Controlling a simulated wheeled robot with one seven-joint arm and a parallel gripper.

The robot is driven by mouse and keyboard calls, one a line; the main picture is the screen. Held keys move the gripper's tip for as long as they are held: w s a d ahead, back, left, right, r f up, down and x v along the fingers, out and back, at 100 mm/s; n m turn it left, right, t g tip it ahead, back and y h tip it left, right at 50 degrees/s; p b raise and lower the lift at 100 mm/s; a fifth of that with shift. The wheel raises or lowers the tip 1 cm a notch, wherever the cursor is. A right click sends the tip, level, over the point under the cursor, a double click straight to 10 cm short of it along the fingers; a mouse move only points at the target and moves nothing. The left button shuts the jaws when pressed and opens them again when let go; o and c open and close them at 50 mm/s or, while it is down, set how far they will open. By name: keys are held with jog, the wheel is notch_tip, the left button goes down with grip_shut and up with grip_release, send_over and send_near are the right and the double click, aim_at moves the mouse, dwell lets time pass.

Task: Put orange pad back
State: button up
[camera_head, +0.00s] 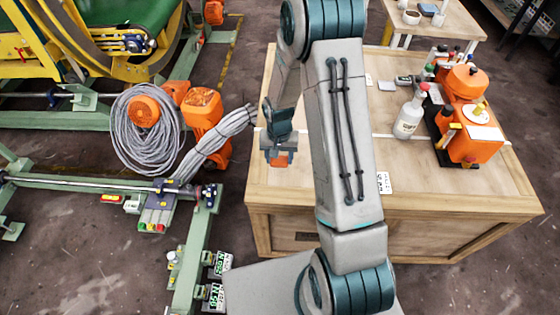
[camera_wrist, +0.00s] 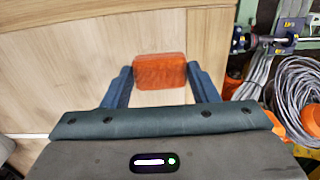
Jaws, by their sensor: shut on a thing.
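The orange pad (camera_wrist: 160,70) is a small rounded block. In the wrist view it sits between the two fingertips of my gripper (camera_wrist: 160,78), which is shut on it. In the head view my gripper (camera_head: 279,149) points down near the left edge of the wooden workbench (camera_head: 420,205), and a bit of the orange pad (camera_head: 279,161) shows below the fingers. The pad appears held above the wooden top; the exact gap cannot be told.
An orange tool holder (camera_head: 468,135) and a white spray bottle (camera_head: 410,115) stand at the bench's right. Left of the bench are a coiled grey cable (camera_head: 145,145), orange motor units (camera_head: 203,108) and a green frame (camera_head: 195,250). The bench's front middle is mostly clear.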

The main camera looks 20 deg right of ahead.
aim_at(280, 158)
jog(key=shift+w+d+f, duration=0.25)
jog(key=shift+w+f, duration=0.05)
jog(key=shift+f, duration=0.05)
jog(key=shift+f+p, duration=0.4)
jog(key=shift+f, duration=1.45)
jog(key=o, duration=0.9)
jog(key=shift+o, duration=0.2)
